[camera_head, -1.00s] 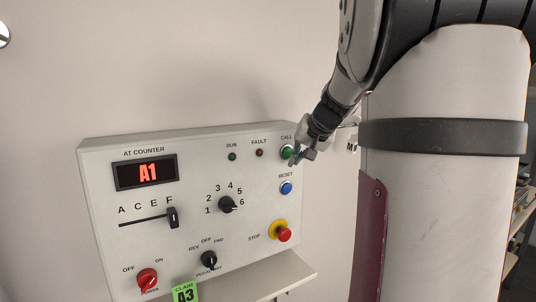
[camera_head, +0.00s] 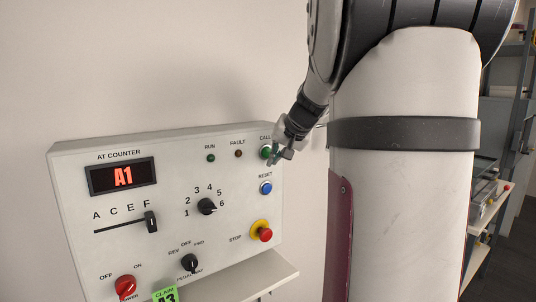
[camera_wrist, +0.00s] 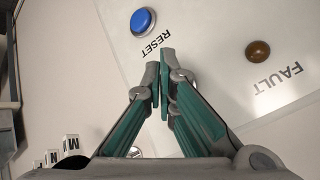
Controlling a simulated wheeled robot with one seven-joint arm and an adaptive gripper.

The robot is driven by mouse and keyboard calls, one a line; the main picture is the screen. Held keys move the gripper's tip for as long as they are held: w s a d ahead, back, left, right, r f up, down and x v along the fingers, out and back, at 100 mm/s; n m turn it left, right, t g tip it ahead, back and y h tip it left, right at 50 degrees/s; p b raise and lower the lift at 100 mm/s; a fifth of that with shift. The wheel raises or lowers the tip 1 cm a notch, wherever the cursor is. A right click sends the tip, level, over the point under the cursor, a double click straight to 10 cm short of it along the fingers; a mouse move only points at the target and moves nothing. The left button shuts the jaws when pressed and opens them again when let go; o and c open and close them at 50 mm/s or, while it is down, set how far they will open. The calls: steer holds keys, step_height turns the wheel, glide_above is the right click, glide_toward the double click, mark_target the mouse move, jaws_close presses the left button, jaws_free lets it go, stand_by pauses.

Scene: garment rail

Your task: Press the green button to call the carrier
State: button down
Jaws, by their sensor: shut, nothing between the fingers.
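The green CALL button (camera_head: 264,152) is at the upper right of the white control panel (camera_head: 150,250), partly covered by my gripper. My gripper (camera_head: 273,160) is shut and empty, with its fingertips right beside the green button in the head view. I cannot tell whether they touch it. In the wrist view my gripper (camera_wrist: 165,72) has both fingertips together in front of the panel face, between the RESET and FAULT labels. The green button is not visible in the wrist view.
The blue RESET button (camera_head: 266,188) is just below the green one; it also shows in the wrist view (camera_wrist: 143,20). The red STOP button (camera_head: 265,235) is lower. The FAULT lamp (camera_head: 238,154) is left of CALL. A shelf (camera_head: 260,278) juts out below the panel.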

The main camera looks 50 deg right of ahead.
steer(key=shift+w, duration=0.15)
stand_by(0.4)
steer(key=shift+w+d, duration=0.1)
steer(key=shift+w, duration=0.15)
